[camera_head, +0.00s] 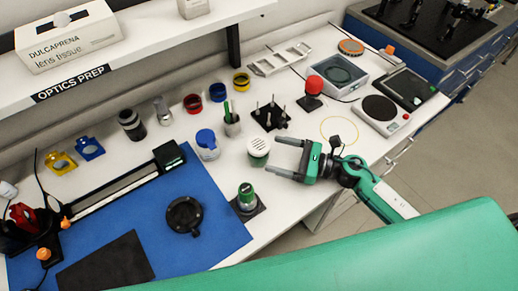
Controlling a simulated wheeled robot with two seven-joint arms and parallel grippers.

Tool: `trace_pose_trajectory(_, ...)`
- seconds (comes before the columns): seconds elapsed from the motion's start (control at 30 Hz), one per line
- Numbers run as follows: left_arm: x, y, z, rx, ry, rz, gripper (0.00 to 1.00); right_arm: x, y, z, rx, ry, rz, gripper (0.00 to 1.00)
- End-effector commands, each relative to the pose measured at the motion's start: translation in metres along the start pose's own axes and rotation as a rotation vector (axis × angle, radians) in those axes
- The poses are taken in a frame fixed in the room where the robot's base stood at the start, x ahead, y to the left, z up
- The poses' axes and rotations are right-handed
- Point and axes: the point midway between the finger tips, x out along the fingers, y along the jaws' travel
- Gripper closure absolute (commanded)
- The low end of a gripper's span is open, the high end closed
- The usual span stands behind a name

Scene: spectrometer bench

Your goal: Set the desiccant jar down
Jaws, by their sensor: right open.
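The desiccant jar appears to be the small jar with a slotted white lid and a green band (258,149), upright on the white bench. My right gripper (273,157) is open, its two grey fingers pointing left at the jar. The fingertips are just to the right of the jar, one toward its far side and one toward its near side. I cannot tell whether they touch it. My left gripper is not in view.
A yellow ring outline (323,126) marks empty bench behind my right gripper. A green-topped container (246,196) stands on a dark square in front. A blue-lidded jar (206,140), a pen cup (232,126) and a black pegged block (271,118) stand nearby. A balance (396,124) is at right.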

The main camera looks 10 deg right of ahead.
Motion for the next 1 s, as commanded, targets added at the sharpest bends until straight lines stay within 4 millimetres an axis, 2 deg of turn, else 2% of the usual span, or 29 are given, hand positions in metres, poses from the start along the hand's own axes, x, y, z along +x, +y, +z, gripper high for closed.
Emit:
trace_pose_trajectory(0.1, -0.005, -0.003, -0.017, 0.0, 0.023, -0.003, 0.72, 0.007, -0.001, 0.002, 0.0, -0.001, -0.002, 0.2)
trace_pose_trajectory(0.2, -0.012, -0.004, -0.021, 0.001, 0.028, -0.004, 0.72, 0.02, 0.0, 0.005, 0.0, -0.001, 0.0, 0.2)
trace_pose_trajectory(0.4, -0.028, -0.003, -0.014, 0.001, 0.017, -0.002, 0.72, 0.054, -0.001, 0.005, 0.001, -0.001, -0.001, 0.2)
trace_pose_trajectory(0.5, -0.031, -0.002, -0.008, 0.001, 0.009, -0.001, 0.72, 0.063, -0.001, 0.003, 0.001, -0.001, -0.002, 0.2)
trace_pose_trajectory(0.77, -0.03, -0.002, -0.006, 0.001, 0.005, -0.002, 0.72, 0.067, 0.0, 0.0, 0.0, 0.001, -0.001, 0.2)
trace_pose_trajectory(0.8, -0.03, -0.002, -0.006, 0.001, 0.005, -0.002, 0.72, 0.067, 0.0, 0.0, 0.0, 0.001, -0.001, 0.22)
trace_pose_trajectory(1.0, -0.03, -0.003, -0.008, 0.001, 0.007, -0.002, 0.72, 0.067, 0.0, 0.001, 0.0, 0.001, -0.001, 0.61)
